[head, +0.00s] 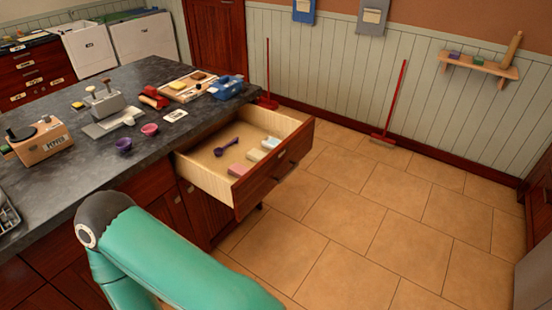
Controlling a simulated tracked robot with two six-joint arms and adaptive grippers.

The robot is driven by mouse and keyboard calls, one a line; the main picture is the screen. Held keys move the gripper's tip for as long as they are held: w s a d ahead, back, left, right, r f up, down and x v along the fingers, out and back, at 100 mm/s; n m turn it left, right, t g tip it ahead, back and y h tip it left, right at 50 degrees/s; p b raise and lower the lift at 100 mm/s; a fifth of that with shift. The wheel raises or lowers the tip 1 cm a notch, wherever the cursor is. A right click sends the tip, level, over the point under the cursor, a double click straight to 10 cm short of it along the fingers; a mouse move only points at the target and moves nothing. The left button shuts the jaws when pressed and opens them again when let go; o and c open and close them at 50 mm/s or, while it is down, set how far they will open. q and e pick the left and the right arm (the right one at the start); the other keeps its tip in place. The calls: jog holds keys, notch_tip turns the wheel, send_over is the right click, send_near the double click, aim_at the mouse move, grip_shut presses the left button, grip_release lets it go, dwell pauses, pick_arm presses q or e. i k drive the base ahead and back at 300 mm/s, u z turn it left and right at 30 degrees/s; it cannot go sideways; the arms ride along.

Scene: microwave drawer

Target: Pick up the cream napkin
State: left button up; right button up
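The open drawer (216,186) sticks out from the dark wood counter. Inside it, along the front panel, lie three small folded cloths. The middle one is pale and looks like the cream napkin (256,155). A pink cloth (238,170) lies on its near side and a whitish-blue cloth (271,143) on its far side. The napkin lies flat and uncovered. Neither of my grippers is in view. A teal arm link of mine crosses the bottom left, apart from the drawer in the picture.
A purple scoop (226,147) lies in the drawer behind the cloths. The dark countertop (60,90) holds two small cups, a toaster-like box (40,140), a tray and a blue dispenser (226,87). Tiled floor is free to the right. A red broom (392,110) leans on the wall.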

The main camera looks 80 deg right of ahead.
aim_at(255, 155)
jog(key=z, duration=0.05)
jog(key=k, duration=0.65)
jog(key=u, duration=1.2)
jog(key=i, duration=0.1)
jog(key=z, duration=2.95)
jog(key=i, duration=1)
jog(key=u, duration=0.05)
